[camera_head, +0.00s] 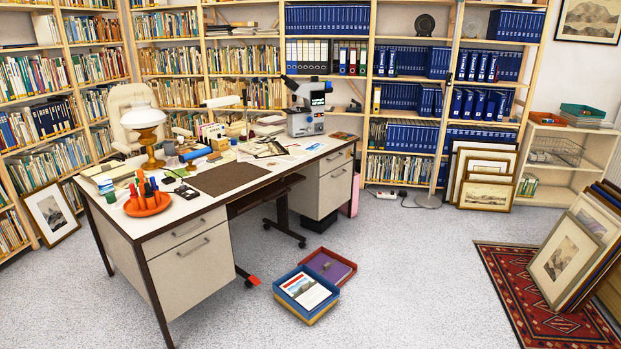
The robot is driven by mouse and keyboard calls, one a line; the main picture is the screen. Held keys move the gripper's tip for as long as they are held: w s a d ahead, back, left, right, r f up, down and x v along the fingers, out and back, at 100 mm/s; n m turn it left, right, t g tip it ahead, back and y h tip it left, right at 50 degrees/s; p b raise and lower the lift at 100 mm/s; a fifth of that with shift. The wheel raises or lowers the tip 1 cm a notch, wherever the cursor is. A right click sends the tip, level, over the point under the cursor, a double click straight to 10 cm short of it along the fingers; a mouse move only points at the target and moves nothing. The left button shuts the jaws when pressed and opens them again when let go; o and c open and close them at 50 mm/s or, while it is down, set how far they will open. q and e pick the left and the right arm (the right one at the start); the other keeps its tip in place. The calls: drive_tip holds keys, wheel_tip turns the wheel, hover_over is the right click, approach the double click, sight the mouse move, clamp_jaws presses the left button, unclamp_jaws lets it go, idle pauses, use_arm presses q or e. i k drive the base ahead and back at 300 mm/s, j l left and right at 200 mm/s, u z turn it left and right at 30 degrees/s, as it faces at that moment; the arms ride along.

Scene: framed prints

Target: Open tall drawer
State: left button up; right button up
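A desk (222,178) with a light top and brown legs stands left of centre. Its near pedestal has a shallow drawer (184,233) above a tall drawer (192,270), each with a bar handle. The far pedestal also has a shallow upper drawer (338,159) and a taller lower drawer (335,190). All these drawer fronts look shut. Neither of my grippers is in view.
A blue tray (288,309) and a red tray (340,270) lie on the floor by the desk. A red patterned rug (505,285) with leaning framed prints (567,256) is at right. Bookshelves line the back.

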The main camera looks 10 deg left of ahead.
sight(185, 274)
drive_tip(key=i+z, duration=0.15)
drive_tip(key=i, duration=0.75)
drive_tip(key=i+j+z, duration=0.15)
drive_tip(key=i, duration=0.75)
drive_tip(key=i+l+u, duration=0.15)
drive_tip(key=i+u, duration=0.2)
drive_tip(key=i+l+u, duration=0.25)
drive_tip(key=i+u, duration=0.15)
drive_tip(key=i, duration=0.15)
